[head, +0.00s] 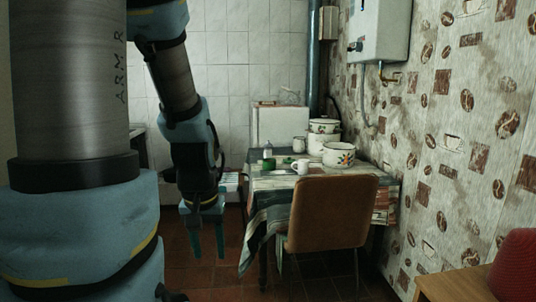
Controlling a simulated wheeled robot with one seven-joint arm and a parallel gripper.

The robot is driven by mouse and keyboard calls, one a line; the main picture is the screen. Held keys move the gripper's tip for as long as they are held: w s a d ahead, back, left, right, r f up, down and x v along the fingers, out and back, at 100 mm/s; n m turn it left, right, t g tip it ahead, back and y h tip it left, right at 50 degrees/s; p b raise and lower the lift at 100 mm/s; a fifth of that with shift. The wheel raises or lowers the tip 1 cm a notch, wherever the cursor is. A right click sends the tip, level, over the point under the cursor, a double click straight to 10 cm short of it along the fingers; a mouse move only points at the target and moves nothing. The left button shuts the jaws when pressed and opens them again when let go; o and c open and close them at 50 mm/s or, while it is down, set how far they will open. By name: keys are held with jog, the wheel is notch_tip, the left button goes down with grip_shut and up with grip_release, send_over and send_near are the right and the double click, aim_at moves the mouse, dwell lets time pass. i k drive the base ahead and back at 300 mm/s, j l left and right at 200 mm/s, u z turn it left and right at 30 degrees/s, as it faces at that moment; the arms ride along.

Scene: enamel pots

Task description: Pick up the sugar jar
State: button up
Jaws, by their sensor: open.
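My gripper (207,243) hangs at the left of the table, pointing down, with its two teal fingers apart and nothing between them. It is at about the table's side and apart from the things on the table. I cannot tell for sure which thing is the sugar jar. A small pale container (268,151) stands at the table's left back. A small white vessel (299,145) stands further right, before the pots. Both are too small to make out labels.
The cloth-covered table (273,183) also bears a white mug (301,167), a green item (289,160) and flowered enamel pots (338,155). A brown chair (331,214) stands at its front. A wooden surface (462,286) and red chair (516,262) are at lower right. Tiled floor shows at the left.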

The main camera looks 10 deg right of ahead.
aim_at(267, 146)
jog(key=i+j+u, duration=0.1)
jog(key=i+j, duration=0.15)
jog(key=i, duration=1.3)
jog(key=i+j+u, duration=0.15)
jog(key=i, duration=1.4)
jog(key=i+l, duration=0.2)
jog(key=l, duration=0.15)
